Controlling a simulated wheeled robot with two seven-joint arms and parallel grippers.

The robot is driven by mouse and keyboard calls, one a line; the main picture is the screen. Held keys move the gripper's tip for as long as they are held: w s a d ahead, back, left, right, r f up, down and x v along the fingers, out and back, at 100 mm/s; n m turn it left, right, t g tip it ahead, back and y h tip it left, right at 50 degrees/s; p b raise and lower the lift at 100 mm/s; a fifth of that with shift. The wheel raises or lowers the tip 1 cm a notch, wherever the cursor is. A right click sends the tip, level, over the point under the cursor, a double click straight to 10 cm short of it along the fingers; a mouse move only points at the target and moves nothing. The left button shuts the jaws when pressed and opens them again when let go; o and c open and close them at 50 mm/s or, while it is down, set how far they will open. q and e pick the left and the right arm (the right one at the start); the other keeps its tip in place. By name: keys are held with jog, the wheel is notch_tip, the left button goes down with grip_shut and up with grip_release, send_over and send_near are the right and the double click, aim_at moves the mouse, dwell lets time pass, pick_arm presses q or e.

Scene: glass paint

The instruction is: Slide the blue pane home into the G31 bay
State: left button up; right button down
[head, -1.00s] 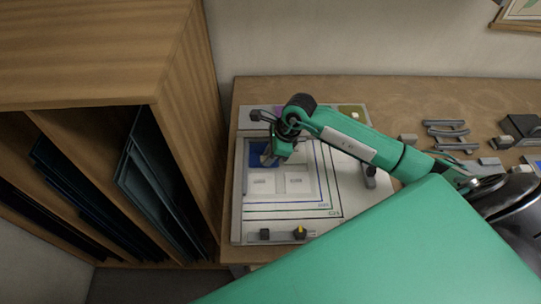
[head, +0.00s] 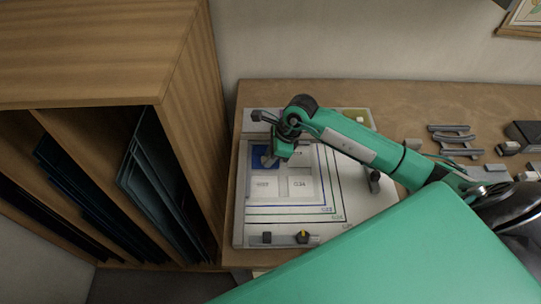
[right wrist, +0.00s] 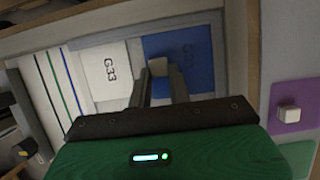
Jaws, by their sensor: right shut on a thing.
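The blue pane (head: 257,161) lies at the back left corner of the white board's grid of bays. It also shows in the right wrist view (right wrist: 188,58), with faint lettering on it that looks like a G number. My right gripper (head: 269,160) is above the pane. Its fingers are shut on a small grey knob (right wrist: 159,72) at the pane's near side in the right wrist view (right wrist: 160,82). A white square marked G33 (right wrist: 107,72) is beside the blue pane. I cannot tell whether the pane is fully seated. My left gripper is not in view.
The white board (head: 350,208) has coloured guide lines and clamps at its front. A purple square with a knob (right wrist: 290,112) lies behind it. A wooden rack (head: 190,120) holding dark panes stands close on the left. Grey handles (head: 452,140) lie to the right.

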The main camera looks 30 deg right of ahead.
jog(key=shift+b, duration=0.35)
dwell(0.5)
jog(key=c, duration=1.2)
grip_release()
jog(key=shift+w, duration=0.1)
notch_tip(320, 180, up, 7)
jog(key=p, duration=0.3)
